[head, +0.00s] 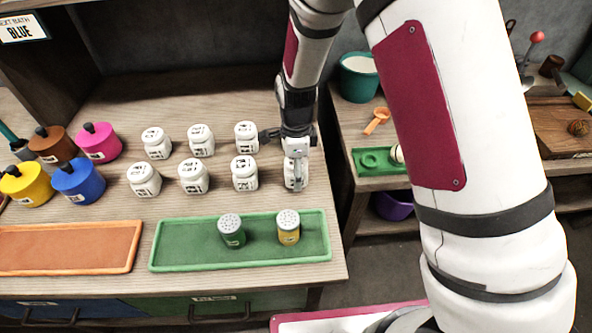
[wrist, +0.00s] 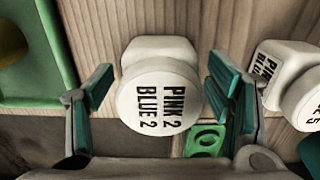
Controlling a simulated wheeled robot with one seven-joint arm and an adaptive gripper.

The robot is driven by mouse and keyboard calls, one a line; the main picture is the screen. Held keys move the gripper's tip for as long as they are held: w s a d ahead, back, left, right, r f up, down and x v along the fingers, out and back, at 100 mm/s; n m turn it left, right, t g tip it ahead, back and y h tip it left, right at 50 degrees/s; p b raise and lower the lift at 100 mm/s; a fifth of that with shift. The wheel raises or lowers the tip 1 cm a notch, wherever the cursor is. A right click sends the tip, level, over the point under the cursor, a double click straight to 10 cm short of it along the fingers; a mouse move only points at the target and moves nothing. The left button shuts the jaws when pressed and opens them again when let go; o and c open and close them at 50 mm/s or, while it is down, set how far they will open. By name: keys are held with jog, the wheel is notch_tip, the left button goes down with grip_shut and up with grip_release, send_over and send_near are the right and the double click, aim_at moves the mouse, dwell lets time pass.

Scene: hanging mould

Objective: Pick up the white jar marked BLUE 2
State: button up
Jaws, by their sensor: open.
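A white jar (wrist: 160,98) with a round lid reading PINK 2 and BLUE 2 is in the middle of the wrist view, upright on the wooden bench. My gripper (wrist: 158,92) is open, with one teal finger on each side of this jar. A gap shows on the left, and a smaller one on the right. In the head view my gripper (head: 296,170) is low at the right end of the front row of jars. It covers much of the white jar there.
Several other white jars (head: 193,176) stand in two rows to the left; their lids are too small to read. Another jar (wrist: 312,98) is close to the right finger. A green tray (head: 187,257) with two shakers lies in front. A side table (head: 345,130) stands right.

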jog(key=c, duration=1.4)
